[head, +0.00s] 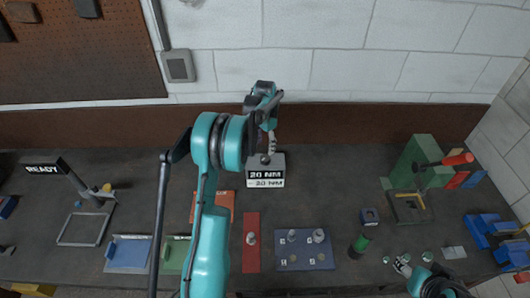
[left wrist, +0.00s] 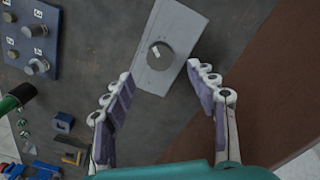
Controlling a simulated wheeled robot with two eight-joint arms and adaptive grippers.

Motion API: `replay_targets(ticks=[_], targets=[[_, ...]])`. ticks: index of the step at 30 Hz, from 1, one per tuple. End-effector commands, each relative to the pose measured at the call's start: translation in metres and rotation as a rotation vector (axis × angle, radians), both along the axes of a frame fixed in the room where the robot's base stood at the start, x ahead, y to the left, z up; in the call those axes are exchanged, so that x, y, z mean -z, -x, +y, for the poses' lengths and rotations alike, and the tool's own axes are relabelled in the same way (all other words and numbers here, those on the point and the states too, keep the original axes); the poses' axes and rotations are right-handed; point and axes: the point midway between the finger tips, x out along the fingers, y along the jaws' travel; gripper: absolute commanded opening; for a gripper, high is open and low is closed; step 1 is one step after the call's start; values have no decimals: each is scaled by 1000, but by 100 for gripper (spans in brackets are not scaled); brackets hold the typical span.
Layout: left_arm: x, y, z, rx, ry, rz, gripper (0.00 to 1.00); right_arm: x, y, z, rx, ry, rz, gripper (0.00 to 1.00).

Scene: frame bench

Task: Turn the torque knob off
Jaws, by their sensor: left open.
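The torque knob (left wrist: 161,55) is a round dark grey dial with a pale mark, on a light grey plate (left wrist: 180,25) in the left wrist view. In the head view the knob (head: 265,159) sits on the torque unit, above a display (head: 266,179) reading "20 NM" on both lines. My left gripper (head: 271,143) is open and empty, close above the knob. In the left wrist view its fingers (left wrist: 165,88) are spread wide, with the knob beyond the tips and between their lines. My right gripper (head: 402,265) is low at the right; its jaws are too small to read.
A red strip (head: 251,256) and a blue plate (head: 305,262) with several pegs lie in front. A green block (head: 415,165) stands at the right, a "READY" sign (head: 44,169) at the left. The wall runs behind the bench. Bare bench lies right of the unit.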

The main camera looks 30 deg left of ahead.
Motion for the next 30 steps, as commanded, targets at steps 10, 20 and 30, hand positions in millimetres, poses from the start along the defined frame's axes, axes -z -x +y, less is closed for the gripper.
replay_targets(ticks=[10,20,30], targets=[[52,0,0,0,0,1,58,-2,0,0,0,0,0,56],[77,0,0,0,0,0,58,-3,0,0,0,0,0,56],[77,0,0,0,0,0,18,-3,0,0,0,0,0,56]])
